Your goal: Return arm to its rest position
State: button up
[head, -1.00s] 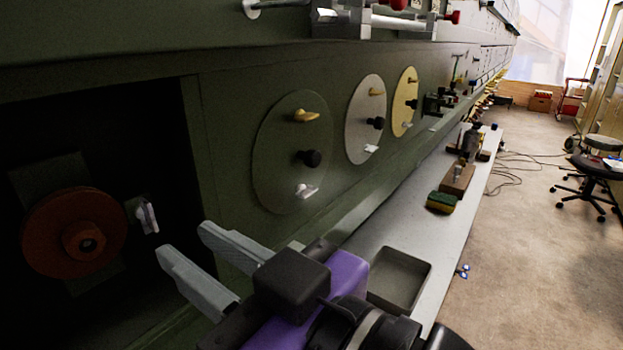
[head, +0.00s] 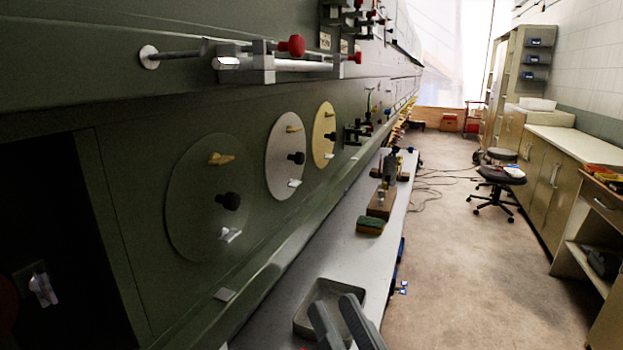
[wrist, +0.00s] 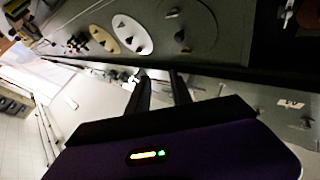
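My gripper (head: 334,304) shows at the bottom of the head view, with only its two grey fingers in the picture. The fingers are apart with nothing visible between them. They overlap the view of a grey tray (head: 304,318) on the bench. In the wrist view the two dark fingers (wrist: 160,76) also stand apart, with an empty gap. The rest of my arm is out of the head view.
A green panel wall (head: 130,220) with round discs (head: 283,165) and knobs runs along the left. A long grey bench (head: 335,245) holds a sponge (head: 370,227) and a wooden block (head: 381,203). Open floor (head: 450,270) lies right, with a stool (head: 497,178) farther back.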

jog(key=s+d+f+m+h, duration=0.1)
jog(key=s+d+f+h, duration=0.2)
jog(key=s+d+f, duration=0.4)
jog(key=s+d+f+m+h, duration=0.1)
jog(key=s+d+f+h, duration=0.3)
jog(key=f, duration=0.4)
jog(key=s+d+f+g+h, duration=0.1)
jog(key=s+d+f+g, duration=0.2)
jog(key=s+f, duration=0.2)
jog(key=s+d+f+g+h, duration=0.1)
jog(key=s+d+f+g, duration=0.1)
jog(key=s+f, duration=0.4)
jog(key=s+d, duration=0.1)
jog(key=s, duration=0.3)
jog(key=shift+s+g, duration=0.35)
jog(key=shift+g, duration=0.05)
